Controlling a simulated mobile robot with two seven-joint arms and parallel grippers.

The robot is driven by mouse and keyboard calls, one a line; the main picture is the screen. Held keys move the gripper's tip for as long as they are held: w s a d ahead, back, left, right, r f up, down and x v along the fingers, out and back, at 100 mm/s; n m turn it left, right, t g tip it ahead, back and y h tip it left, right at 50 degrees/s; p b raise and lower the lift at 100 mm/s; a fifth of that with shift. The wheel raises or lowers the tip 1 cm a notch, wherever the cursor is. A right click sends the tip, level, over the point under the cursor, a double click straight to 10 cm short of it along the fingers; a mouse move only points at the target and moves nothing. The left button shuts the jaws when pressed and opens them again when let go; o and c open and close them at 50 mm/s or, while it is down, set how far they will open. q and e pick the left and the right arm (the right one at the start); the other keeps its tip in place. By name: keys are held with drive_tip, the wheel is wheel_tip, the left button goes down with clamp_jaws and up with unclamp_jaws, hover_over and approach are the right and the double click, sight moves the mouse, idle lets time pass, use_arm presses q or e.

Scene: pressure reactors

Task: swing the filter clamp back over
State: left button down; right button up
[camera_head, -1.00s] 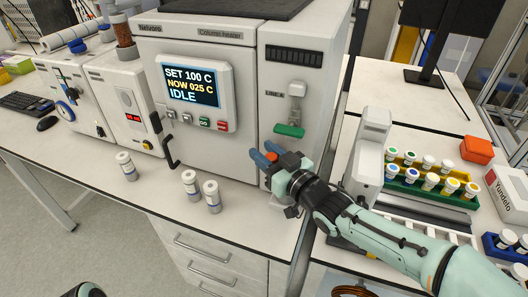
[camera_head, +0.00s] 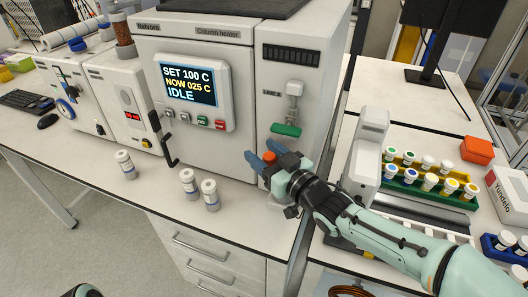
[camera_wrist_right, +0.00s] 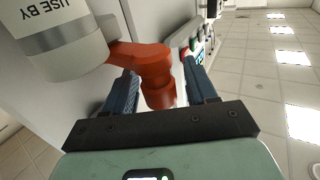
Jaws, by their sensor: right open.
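The orange-red clamp (camera_wrist_right: 155,72) is in the right wrist view, between the two fingers of my right gripper (camera_wrist_right: 160,88). The fingers stand apart on either side of it, with a visible gap at least on the right. A white cylinder marked "USE BY" (camera_wrist_right: 62,38) is beside the clamp at upper left, probably the filter. In the head view, a bit of the clamp (camera_head: 270,157) shows between the blue fingers of my right gripper (camera_head: 263,154), low in front of the column heater's right part. The fingers and wrist hide most of it. My left gripper is not seen.
The column heater (camera_head: 245,70) reads IDLE, 025 C. A green-tipped lever (camera_head: 286,130) hangs above my right gripper. Several white bottles (camera_head: 210,194) stand on the bench to the left. A grey-white upright device (camera_head: 366,150) and vial racks (camera_head: 430,185) are close to my right arm.

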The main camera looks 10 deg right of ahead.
drive_tip(key=v, duration=0.7)
drive_tip(key=shift+s, duration=0.1)
